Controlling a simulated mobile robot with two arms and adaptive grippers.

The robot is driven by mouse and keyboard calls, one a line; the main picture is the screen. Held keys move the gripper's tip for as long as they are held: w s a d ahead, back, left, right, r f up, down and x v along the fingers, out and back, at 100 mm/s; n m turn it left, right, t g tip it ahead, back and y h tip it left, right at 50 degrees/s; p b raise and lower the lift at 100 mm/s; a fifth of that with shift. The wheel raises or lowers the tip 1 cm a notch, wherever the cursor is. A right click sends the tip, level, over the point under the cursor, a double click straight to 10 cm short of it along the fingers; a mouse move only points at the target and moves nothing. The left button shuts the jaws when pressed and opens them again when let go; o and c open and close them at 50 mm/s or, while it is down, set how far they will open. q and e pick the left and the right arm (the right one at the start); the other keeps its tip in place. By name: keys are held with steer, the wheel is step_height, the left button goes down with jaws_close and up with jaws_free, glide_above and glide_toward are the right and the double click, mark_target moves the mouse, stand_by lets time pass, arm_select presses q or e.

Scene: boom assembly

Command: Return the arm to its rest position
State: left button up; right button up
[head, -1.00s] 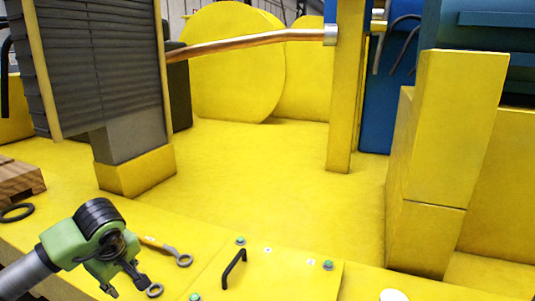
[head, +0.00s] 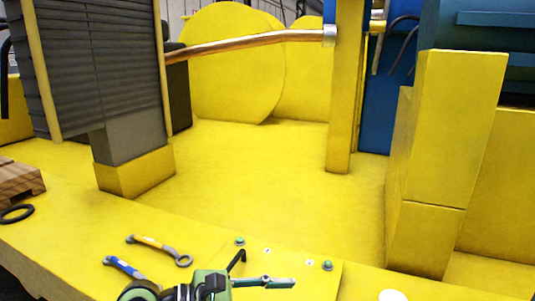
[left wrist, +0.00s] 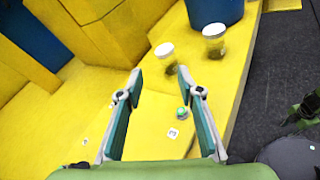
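My left gripper (head: 264,282) is low in the head view, beside the black handle (head: 237,260) on the yellow deck (head: 260,180). In the left wrist view its two fingers (left wrist: 158,112) stand apart with nothing between their tips, so it is open and empty. A wrench with a yellow marked handle (head: 158,248) lies flat on the deck to the left of the gripper. A wrench with a blue handle (head: 125,267) lies nearer the front, its lower end partly hidden by my left arm.
Green bolts (head: 327,265) stand up from the hatch plate; one bolt (left wrist: 183,112) shows beyond the fingers. Two white-lidded jars (left wrist: 165,52) stand on the deck in the left wrist view. A black ring (head: 16,214) and wooden block (head: 20,181) lie at left. The middle deck is clear.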

arm_select(q)
step_height(320, 180, up, 12)
steer(key=w+a+f+n+t+h, duration=0.15)
steer(key=n+t+h, duration=0.25)
steer(key=n+t, duration=0.75)
steer(key=w+a+n+t+y, duration=0.4)
steer(key=a+n+y, duration=0.45)
steer(key=n, duration=0.75)
steer(key=s+a+f+n+g+y, duration=0.2)
steer(key=a+f+n+y, duration=0.45)
steer(key=f+n, duration=0.3)
steer(key=s+a+f+n+g+y, duration=0.25)
steer(key=a+f+n+y, duration=0.25)
steer(key=a+f+n, duration=0.4)
steer(key=s+d+f+n+g+h, duration=0.2)
steer(key=s+f+n+g, duration=0.75)
steer(key=s+f, duration=1.15)
steer(key=s+f+m+g+b, duration=0.2)
steer(key=s+f+m+g, duration=0.1)
steer(key=f, duration=2.3)
steer(key=s+a+f+g+b, duration=0.1)
steer(key=s+a+f+b, duration=0.1)
steer(key=s+f, duration=1.5)
step_height(320, 180, down, 2)
steer(key=shift+s+a+f+y, duration=0.1)
steer(key=shift+s+a+y, duration=0.2)
steer(key=shift+a, duration=0.15)
